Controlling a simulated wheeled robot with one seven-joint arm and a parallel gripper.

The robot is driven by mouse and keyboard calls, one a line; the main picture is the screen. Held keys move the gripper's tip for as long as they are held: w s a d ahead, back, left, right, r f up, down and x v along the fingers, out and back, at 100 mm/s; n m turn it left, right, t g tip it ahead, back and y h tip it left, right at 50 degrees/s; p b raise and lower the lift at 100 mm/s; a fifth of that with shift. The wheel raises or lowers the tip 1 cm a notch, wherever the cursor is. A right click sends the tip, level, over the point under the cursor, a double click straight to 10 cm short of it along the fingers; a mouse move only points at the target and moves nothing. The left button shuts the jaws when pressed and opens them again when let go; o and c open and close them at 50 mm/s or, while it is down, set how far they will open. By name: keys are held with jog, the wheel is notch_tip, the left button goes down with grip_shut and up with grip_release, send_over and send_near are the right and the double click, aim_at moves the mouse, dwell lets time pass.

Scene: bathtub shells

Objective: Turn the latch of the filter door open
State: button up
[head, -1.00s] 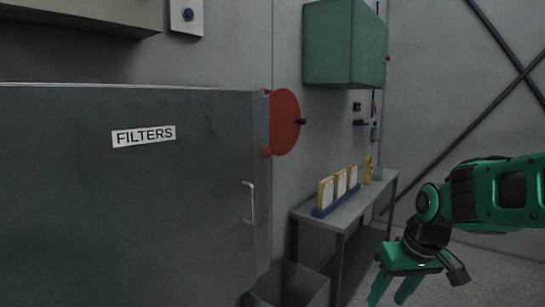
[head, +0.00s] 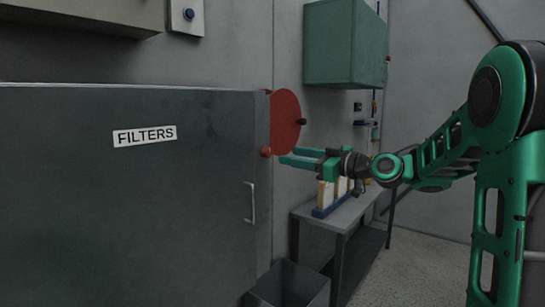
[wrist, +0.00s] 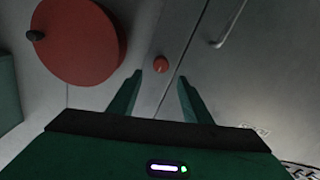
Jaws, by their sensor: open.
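The filter door (head: 90,200) is a dark grey panel with a white FILTERS label, and it looks shut. A small round red latch knob (head: 265,152) sits at its right edge. In the wrist view the latch knob (wrist: 161,64) is beside the door's dark seam, just beyond my fingertips and roughly centred between them. My gripper (head: 284,157) is open and empty, its fingers pointing left at the knob. In the wrist view my gripper (wrist: 159,78) shows both fingers apart, with a gap before the knob.
A large red disc (head: 286,112) with a black knob is just above the fingers. A vertical door handle (head: 252,203) is below left. Under my arm stands a bench (head: 345,212) with yellow-and-white filters. A grey bin (head: 292,287) is on the floor; a green cabinet (head: 345,42) hangs above.

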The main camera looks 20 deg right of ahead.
aim_at(270, 152)
jog(key=x, duration=0.8)
jog(key=shift+w+a, duration=0.15)
jog(key=shift+w, duration=0.05)
